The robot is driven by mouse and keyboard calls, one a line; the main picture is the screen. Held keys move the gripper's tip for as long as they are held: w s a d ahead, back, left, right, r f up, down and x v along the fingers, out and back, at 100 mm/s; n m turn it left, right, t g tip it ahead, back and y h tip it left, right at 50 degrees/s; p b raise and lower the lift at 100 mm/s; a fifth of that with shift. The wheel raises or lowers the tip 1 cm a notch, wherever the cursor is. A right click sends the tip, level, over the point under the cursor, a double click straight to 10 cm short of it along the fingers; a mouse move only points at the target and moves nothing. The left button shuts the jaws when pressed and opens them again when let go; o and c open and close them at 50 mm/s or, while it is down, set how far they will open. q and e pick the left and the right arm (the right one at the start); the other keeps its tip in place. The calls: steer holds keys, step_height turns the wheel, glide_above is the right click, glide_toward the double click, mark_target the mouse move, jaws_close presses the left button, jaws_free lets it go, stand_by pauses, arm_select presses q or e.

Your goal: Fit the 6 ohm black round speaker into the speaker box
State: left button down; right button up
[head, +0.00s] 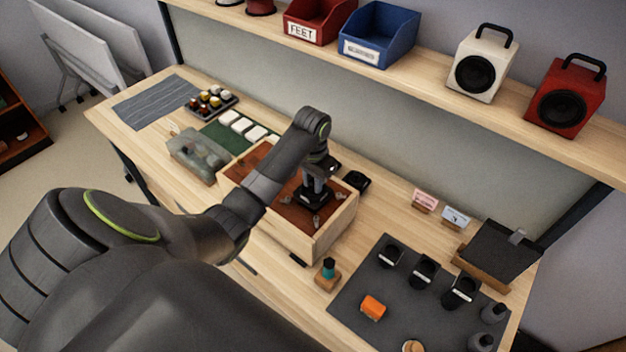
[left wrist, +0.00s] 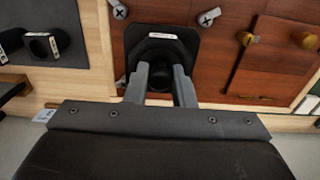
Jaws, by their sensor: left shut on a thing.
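The speaker box (head: 335,232) is a pale wooden box with a red-brown top panel, in the middle of the table. The panel (left wrist: 215,60) fills much of the left wrist view. My left gripper (head: 315,188) points down over the box's right part. Its fingers (left wrist: 160,88) are shut on a black speaker (left wrist: 160,38) with a squarish, round-cornered frame and a small white label. The speaker is at the panel; whether it is seated in an opening cannot be told. The label is too small to read. My right gripper is not in view.
Several black labelled speakers (head: 424,270) stand on a dark mat (head: 350,310) at right, with an orange roll (head: 373,307). Metal clips (left wrist: 208,17) surround the held speaker. A shelf (head: 420,75) runs behind.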

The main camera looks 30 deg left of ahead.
mark_target(313, 189)
arm_select(q)
steer(key=shift+f+b, duration=0.3)
steer(key=shift+f, duration=0.55)
stand_by(0.3)
steer(key=shift+p, duration=0.45)
stand_by(0.6)
steer(key=shift+f, duration=0.75)
stand_by(0.8)
steer(key=c, duration=1.1)
jaws_free()
steer(key=shift+c, duration=0.2)
